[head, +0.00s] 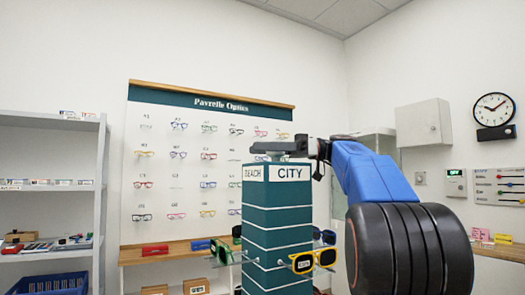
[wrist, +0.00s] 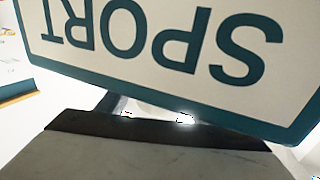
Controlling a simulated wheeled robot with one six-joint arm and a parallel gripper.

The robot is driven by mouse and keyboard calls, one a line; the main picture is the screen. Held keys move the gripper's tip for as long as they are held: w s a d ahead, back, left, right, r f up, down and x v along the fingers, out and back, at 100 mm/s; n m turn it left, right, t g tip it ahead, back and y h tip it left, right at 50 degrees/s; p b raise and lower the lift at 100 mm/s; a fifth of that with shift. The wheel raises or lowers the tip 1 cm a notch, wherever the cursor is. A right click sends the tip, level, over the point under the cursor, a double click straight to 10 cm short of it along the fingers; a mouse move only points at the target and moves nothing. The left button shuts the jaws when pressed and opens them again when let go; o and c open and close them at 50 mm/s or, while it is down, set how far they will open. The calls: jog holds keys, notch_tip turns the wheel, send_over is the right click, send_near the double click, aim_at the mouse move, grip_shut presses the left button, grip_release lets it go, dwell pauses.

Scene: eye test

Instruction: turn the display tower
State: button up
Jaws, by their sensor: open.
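The display tower (head: 278,222) is a teal column with white bands in the middle of the head view. Its front sign reads CITY and its left sign seems to read BEACH. Yellow-and-black glasses (head: 313,261) and green glasses (head: 222,252) hang on it. My gripper (head: 272,149) is open at the tower's top, coming from the right; its fingertips are partly hidden there. In the wrist view a SPORT sign of the tower (wrist: 160,35) shows upside down, close to a dark-edged grey part. I cannot tell whether the gripper touches the tower.
A wall panel of glasses (head: 160,200) stands behind, above a wooden ledge (head: 185,252). A grey shelf (head: 50,150) with a blue crate (head: 48,285) is at left. A wall cabinet (head: 423,122), a clock (head: 494,109) and a wooden counter (head: 500,251) are at right.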

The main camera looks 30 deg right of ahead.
notch_tip(320, 180, up, 10)
jog(key=shift+f, duration=0.15)
dwell(0.3)
dwell(0.5)
